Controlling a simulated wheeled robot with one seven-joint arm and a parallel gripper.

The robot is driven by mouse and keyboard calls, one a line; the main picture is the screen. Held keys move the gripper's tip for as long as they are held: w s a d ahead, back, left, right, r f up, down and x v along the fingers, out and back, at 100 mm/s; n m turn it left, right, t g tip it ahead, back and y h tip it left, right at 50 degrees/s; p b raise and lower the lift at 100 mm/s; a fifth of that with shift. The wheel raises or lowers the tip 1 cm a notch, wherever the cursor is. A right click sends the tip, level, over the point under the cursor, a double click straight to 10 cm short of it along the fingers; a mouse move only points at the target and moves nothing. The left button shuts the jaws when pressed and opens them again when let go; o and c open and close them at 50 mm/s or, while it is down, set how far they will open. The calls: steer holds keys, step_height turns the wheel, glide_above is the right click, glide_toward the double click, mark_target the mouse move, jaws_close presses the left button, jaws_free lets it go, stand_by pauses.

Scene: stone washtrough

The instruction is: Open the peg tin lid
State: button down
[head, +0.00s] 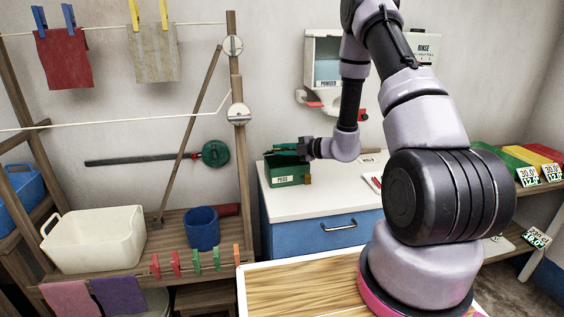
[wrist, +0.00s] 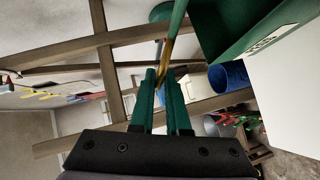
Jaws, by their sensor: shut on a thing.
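The green peg tin (head: 288,174), with a pale label on its front, stands on the white top of a blue cabinet. It also shows in the wrist view (wrist: 235,25) at upper right. The tin's lid (wrist: 179,16) appears edge-on in the wrist view, as a thin green strip angled away from the tin with a gap between them. My gripper (head: 292,148) is at the tin's top from the right. Its teal fingers (wrist: 160,78) are closed on the lid's narrow brownish edge or tab.
The cabinet's white top (head: 325,202) is mostly clear around the tin. A wall-mounted powder dispenser (head: 325,62) hangs behind. A wooden rack at left holds a blue bucket (head: 202,229) and a cream tub (head: 93,240). A wooden-topped surface (head: 310,289) lies in front.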

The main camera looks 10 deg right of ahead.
steer(key=w+r, duration=0.6)
steer(key=w, duration=0.1)
steer(key=shift+w+a+r, duration=0.1)
steer(key=shift+a+r, duration=0.05)
steer(key=shift+a, duration=0.15)
stand_by(0.9)
steer(key=c, duration=1)
jaws_free()
steer(key=shift+d, duration=0.15)
steer(key=v, duration=1)
steer(key=shift+s+d, duration=0.2)
steer(key=shift+s, duration=0.15)
steer(key=shift+c, duration=0.2)
